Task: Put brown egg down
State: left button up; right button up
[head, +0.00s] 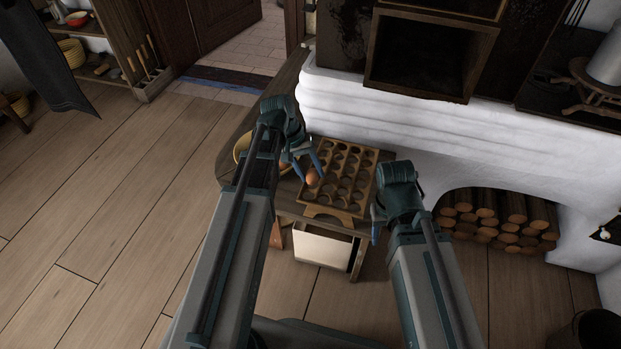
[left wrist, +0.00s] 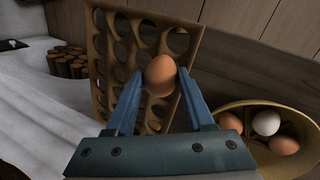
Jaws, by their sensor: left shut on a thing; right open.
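The brown egg (head: 312,177) is between the fingertips of my left gripper (head: 308,168), which is shut on it. In the left wrist view the egg (left wrist: 160,76) sits between the two blue fingers. A wooden egg rack (head: 352,209) with rows of round holes lies on the small table. The held egg appears at the rack's left edge in the head view and in front of its holes in the left wrist view. I cannot tell its exact height above the rack. My right gripper (head: 377,228) is open and empty, just right of the rack, partly hidden by its arm.
A yellow bowl (left wrist: 226,106) holding brown eggs (left wrist: 284,145) and a white egg (left wrist: 266,122) stands beside the rack, mostly hidden by my left arm in the head view. The white stove (head: 430,135) rises behind the table (head: 288,206). Firewood (head: 500,228) fills an arched niche at right.

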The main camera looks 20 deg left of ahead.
pick_arm(q)
jog(key=shift+f, duration=0.7)
pick_arm(e)
jog(key=shift+f, duration=0.65)
jog(key=shift+f, duration=0.1)
pick_arm(q)
jog(key=shift+f+b, duration=0.3)
jog(key=shift+b, duration=0.25)
jog(key=shift+s, duration=0.1)
pick_arm(e)
jog(key=shift+f, duration=0.35)
pick_arm(q)
jog(key=shift+s+f+b, duration=0.1)
jog(key=shift+f+b, duration=0.1)
jog(key=shift+b, duration=0.15)
pick_arm(e)
jog(key=shift+s+f, duration=0.1)
jog(key=shift+f, duration=0.05)
